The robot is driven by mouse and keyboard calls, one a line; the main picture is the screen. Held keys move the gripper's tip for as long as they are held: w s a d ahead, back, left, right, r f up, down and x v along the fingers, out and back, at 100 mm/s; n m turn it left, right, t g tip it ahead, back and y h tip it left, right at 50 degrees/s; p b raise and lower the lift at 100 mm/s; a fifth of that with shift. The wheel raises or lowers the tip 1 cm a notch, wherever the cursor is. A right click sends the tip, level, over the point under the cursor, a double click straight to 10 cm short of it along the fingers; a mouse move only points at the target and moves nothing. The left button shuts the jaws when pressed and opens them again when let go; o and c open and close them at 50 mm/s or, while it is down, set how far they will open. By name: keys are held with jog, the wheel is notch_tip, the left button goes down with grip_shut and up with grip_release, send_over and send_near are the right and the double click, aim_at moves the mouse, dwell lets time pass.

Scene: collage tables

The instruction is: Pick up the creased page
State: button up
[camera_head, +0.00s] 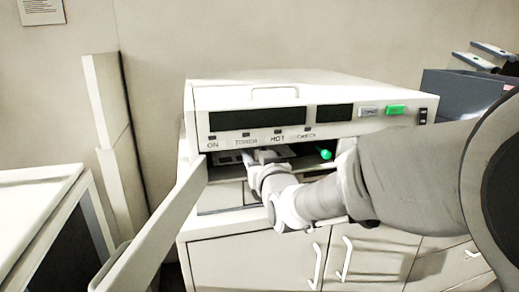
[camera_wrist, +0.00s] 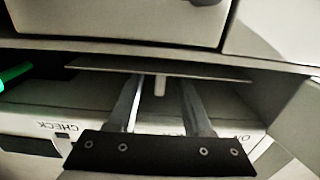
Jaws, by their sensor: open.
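A thin pale sheet, which looks like the creased page (camera_wrist: 225,72), lies flat in the wrist view, just past my fingertips. Its creases cannot be made out. In the head view, a pale edge inside the machine's opening (camera_head: 280,151) may be the same sheet, partly hidden by my wrist. My gripper (camera_wrist: 162,82) is open, its two fingers apart and pointing at the sheet. Whether the fingers touch the sheet is unclear.
The white machine (camera_head: 285,90) has its front door (camera_head: 160,225) swung open at left. The opening is low and narrow. Cabinets (camera_head: 250,265) stand below.

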jog(key=shift+w, duration=0.15)
grip_shut()
jog(key=shift+r, duration=0.1)
dwell(0.4)
